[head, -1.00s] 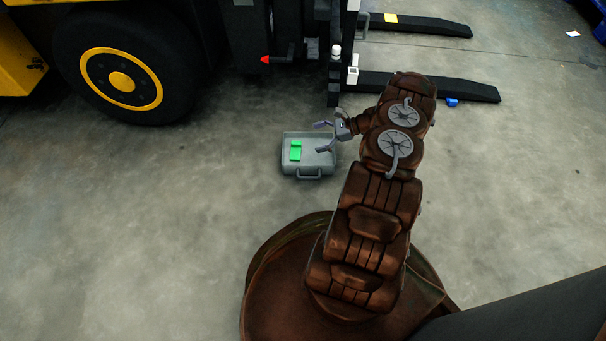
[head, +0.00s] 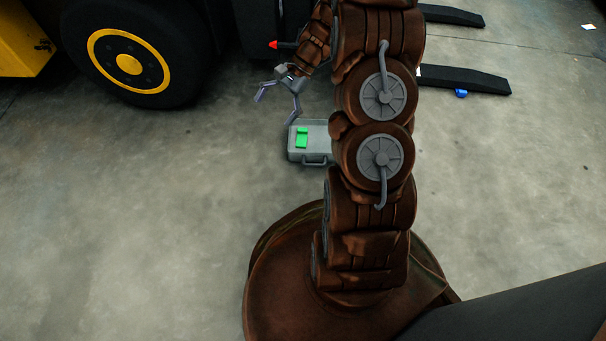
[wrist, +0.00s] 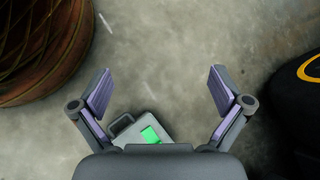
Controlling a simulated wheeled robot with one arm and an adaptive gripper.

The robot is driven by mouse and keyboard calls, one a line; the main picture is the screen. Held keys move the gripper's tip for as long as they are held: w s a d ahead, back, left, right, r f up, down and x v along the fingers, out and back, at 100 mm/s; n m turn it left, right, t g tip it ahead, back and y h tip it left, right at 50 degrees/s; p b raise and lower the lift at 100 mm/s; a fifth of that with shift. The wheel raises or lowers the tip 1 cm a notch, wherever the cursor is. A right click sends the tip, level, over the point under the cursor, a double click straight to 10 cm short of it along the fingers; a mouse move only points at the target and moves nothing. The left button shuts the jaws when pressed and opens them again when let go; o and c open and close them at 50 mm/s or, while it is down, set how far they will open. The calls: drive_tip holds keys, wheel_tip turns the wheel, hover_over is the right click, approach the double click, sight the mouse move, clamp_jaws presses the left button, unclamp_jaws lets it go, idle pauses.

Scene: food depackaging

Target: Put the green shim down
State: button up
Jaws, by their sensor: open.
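The green shim (head: 302,138) lies in the grey case (head: 295,155), which stands on the concrete floor. My gripper (head: 277,104) is open and empty, with its fingers up and to the left of the case in the head view. The wrist view shows the two fingers (wrist: 160,88) spread wide with bare floor between them. There the green shim (wrist: 150,135) and the grey case (wrist: 119,124) show low in the picture, partly hidden by my gripper's body. My arm hides the right side of the case in the head view.
A forklift with a black and yellow wheel (head: 128,65) stands at the back left. Its dark forks (head: 465,79) reach out to the right, with a small blue object (head: 461,93) beside one. The floor (head: 130,220) at left is clear.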

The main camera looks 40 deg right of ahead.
drive_tip(key=s+a+r+n+g+h, duration=0.35)
drive_tip(key=s+a+r+n, duration=0.35)
drive_tip(key=s+a+r, duration=0.5)
drive_tip(key=s+d+r+n+h, duration=0.1)
drive_tip(key=s+n+h, duration=0.1)
drive_tip(key=s, duration=0.6)
drive_tip(key=s+d+r+n+t+h, duration=0.1)
drive_tip(key=s+n+h, duration=0.2)
drive_tip(key=s, duration=0.5)
drive_tip(key=shift+r+n+h, duration=0.3)
drive_tip(key=shift+n+h, duration=0.05)
drive_tip(key=shift+n, duration=0.45)
drive_tip(key=shift+t, duration=0.25)
